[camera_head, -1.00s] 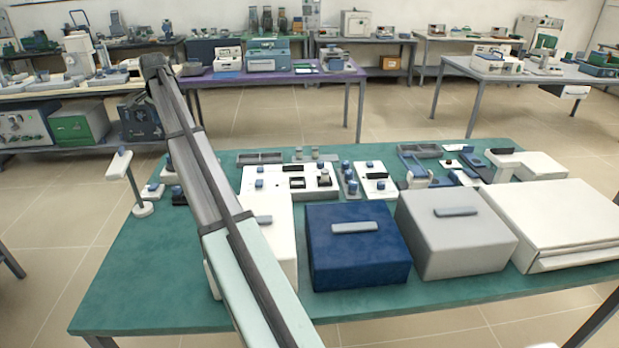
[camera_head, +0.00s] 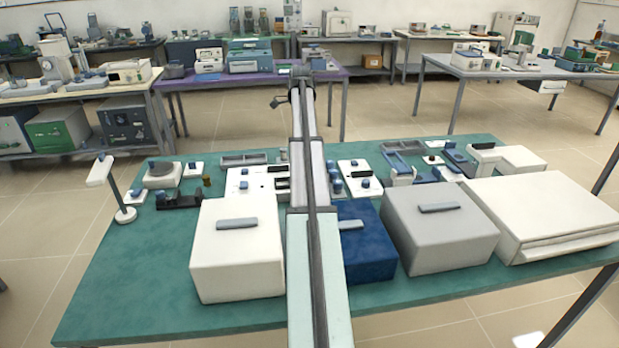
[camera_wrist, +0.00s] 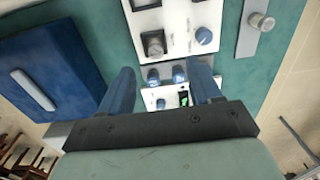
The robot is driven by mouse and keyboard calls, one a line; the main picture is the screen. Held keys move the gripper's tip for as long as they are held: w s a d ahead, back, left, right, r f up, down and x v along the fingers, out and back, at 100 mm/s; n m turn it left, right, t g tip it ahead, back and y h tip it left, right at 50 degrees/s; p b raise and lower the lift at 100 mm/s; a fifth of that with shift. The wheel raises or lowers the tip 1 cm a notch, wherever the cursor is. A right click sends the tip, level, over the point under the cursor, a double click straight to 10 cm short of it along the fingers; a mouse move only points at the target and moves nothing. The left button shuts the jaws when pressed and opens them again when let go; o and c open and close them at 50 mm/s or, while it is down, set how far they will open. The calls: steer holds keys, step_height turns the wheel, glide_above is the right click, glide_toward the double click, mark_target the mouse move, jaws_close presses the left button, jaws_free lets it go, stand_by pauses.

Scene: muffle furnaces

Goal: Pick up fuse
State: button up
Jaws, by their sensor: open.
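My gripper (camera_wrist: 163,68) is open in the wrist view, with its two blue fingers apart. Nothing is held between them. Beyond and between the fingers lie a grey strip with two blue knobs (camera_wrist: 179,74) and a small white panel (camera_wrist: 150,94) with a blue knob and a small green-and-black part (camera_wrist: 184,98). I cannot tell whether any of these is the fuse. In the head view a small brass-coloured piece (camera_head: 207,181) stands at the left back of the green table; its kind is unclear. My arm hides part of the table's middle there.
A white box (camera_head: 238,262), a dark blue box (camera_head: 374,250), a grey box (camera_head: 440,240) and a wide white box (camera_head: 545,210) line the table's front. A white lamp-like stand (camera_head: 112,180) is at left. The green table (camera_head: 130,290) is bare at front left.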

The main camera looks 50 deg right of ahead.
steer(key=shift+m, duration=0.4)
steer(key=s+f, duration=0.1)
steer(key=f, duration=0.8)
steer(key=s+d+f, duration=0.1)
steer(key=f, duration=0.4)
steer(key=shift+s+d+f, duration=0.1)
steer(key=shift+s+f, duration=0.1)
steer(key=shift+s, duration=0.1)
jaws_close()
steer(key=shift+r, duration=0.1)
